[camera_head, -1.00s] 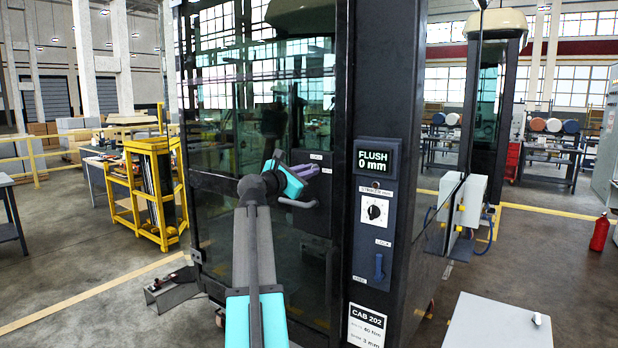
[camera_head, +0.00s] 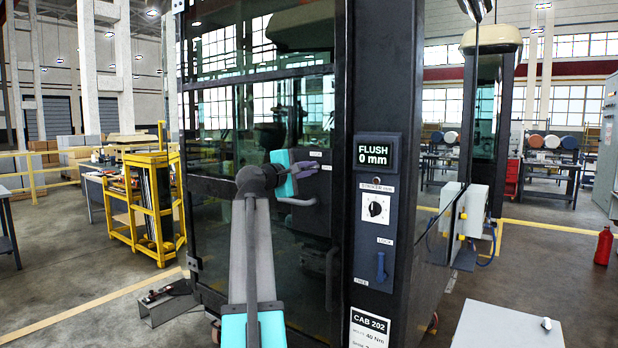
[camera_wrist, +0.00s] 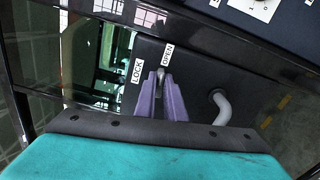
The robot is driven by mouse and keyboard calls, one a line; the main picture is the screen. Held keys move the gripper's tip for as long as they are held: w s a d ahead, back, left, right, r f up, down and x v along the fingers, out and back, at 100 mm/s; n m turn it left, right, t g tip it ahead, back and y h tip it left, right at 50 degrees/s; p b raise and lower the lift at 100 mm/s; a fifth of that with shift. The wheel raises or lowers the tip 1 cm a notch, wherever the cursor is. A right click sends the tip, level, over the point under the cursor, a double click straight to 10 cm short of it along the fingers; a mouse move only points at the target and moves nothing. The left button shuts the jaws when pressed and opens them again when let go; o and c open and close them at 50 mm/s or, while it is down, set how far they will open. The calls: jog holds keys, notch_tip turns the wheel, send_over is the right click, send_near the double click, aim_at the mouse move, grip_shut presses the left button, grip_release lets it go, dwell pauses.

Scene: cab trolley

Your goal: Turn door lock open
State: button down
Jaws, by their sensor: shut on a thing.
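The door lock (camera_wrist: 160,74) is a small metal turn piece on the dark plate of the cab door, by the white LOCK (camera_wrist: 137,71) and OPEN (camera_wrist: 167,55) labels. My gripper (camera_wrist: 163,82) has its purple fingers close together with the turn piece between their tips. The fingers hide most of it, so its exact angle is hard to read. In the head view my gripper (camera_head: 311,168) is at the dark lock plate (camera_head: 320,190), just above the curved grey door handle (camera_head: 297,201). The glass cab door (camera_head: 250,130) looks closed.
Right of the door, a dark post carries the FLUSH 0 mm display (camera_head: 376,155), a dial (camera_head: 376,207) and a blue lever (camera_head: 380,267). A grey box top (camera_head: 505,325) stands at front right. A yellow rack (camera_head: 155,205) is at left.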

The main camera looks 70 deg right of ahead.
jog(key=shift+f+m+b, duration=0.15)
jog(key=shift+m+b, duration=0.4)
jog(key=shift+m, duration=0.35)
jog(key=c, duration=1.8)
grip_release()
jog(key=shift+s, duration=0.1)
jog(key=shift+c, duration=0.2)
jog(key=shift+a, duration=0.15)
jog(key=b+v, duration=0.1)
jog(key=v, duration=1.2)
jog(key=shift+a+b, duration=0.25)
jog(key=shift+b, duration=0.1)
